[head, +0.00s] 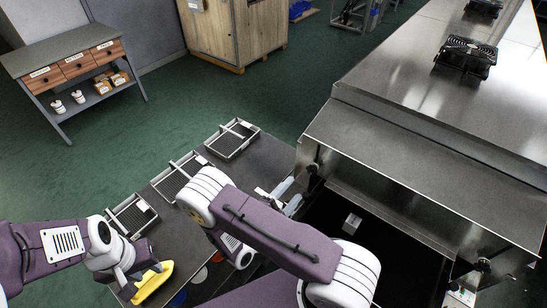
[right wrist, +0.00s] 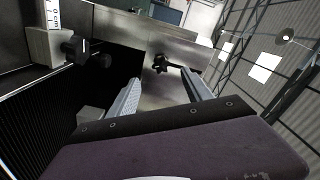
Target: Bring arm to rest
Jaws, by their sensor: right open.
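My right gripper (head: 287,196) is at the dryer's open left edge in the head view. In the right wrist view (right wrist: 162,97) its two grey fingers are spread apart with nothing between them. A black knob (right wrist: 160,64) shows beyond the fingertips, apparently not touched. My left gripper (head: 136,284) is low at the left in the head view, over the front of the dark table (head: 256,166). A yellow object (head: 153,282) is right at it. The fingers are hidden, so I cannot tell whether they hold it.
The steel tunnel dryer (head: 430,130) fills the right, with a small pale box (head: 352,223) in its dark opening. Trays (head: 232,139) line the table's far left edge. A drawer bench (head: 75,65) and wooden crate (head: 235,30) stand behind. Green floor between is clear.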

